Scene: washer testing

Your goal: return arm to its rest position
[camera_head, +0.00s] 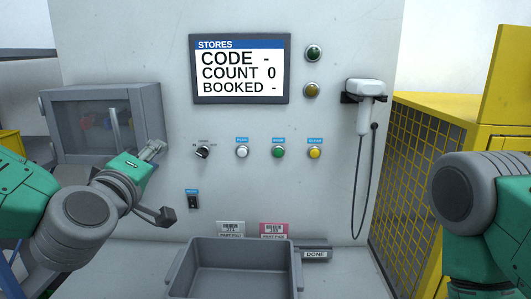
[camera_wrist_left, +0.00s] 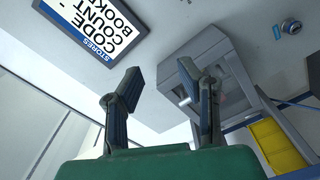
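My left arm comes in from the left in the head view, raised in front of the panel. Its left gripper (camera_head: 162,182) is open and empty, left of the row of buttons. In the left wrist view the gripper (camera_wrist_left: 160,78) shows two fingers spread apart with nothing between them. My right arm (camera_head: 470,200) shows at the right edge as a bent joint. Its gripper is out of view.
The grey panel carries a screen (camera_head: 239,69), a dark knob (camera_head: 203,152), several buttons and a handheld scanner (camera_head: 366,88) with a hanging cord. A windowed cabinet (camera_head: 100,122) stands behind my left gripper. An empty grey bin (camera_head: 235,268) sits below. A yellow mesh cage (camera_head: 410,180) is right.

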